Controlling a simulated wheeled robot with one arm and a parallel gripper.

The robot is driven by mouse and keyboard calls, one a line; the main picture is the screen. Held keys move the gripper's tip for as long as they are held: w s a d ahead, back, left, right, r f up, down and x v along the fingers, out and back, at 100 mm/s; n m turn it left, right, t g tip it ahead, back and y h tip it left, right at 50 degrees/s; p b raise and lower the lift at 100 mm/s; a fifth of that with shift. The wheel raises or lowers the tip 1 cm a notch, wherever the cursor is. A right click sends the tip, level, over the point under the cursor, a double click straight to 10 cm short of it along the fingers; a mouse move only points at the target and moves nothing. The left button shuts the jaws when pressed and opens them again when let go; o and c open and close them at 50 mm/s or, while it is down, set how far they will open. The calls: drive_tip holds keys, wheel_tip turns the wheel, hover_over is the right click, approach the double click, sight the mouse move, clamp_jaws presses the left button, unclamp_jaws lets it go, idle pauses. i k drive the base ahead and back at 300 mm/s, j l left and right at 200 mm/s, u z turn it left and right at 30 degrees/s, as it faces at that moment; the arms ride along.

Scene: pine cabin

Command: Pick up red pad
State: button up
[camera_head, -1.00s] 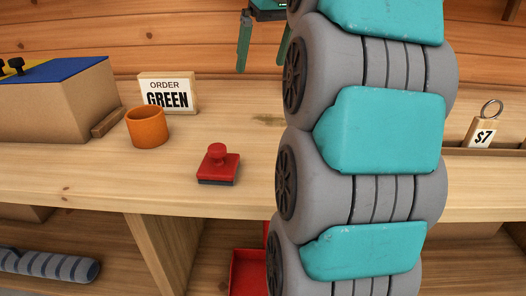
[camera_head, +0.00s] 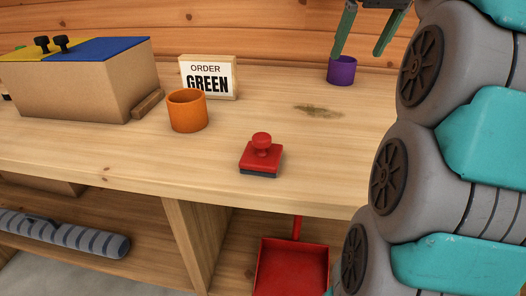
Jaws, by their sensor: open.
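The red pad (camera_head: 261,158), a red stamp-like block with a round knob on top and a dark base, sits upright on the wooden counter near its front edge. My gripper (camera_head: 362,55) is at the top right, above the back of the counter, with its two green fingers apart and pointing down. Nothing is between the fingers. The gripper is well behind and to the right of the red pad, not touching it.
An orange cup (camera_head: 187,111) stands left of the pad, before an "ORDER GREEN" sign (camera_head: 209,77). A purple cup (camera_head: 341,71) stands behind, near my gripper. A cardboard box (camera_head: 88,88) is at left. Below are a red dustpan (camera_head: 290,268) and a striped roll (camera_head: 62,233).

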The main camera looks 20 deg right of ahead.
sight(261, 157)
drive_tip(key=k+l+u, duration=0.1)
drive_tip(key=k+u, duration=0.6)
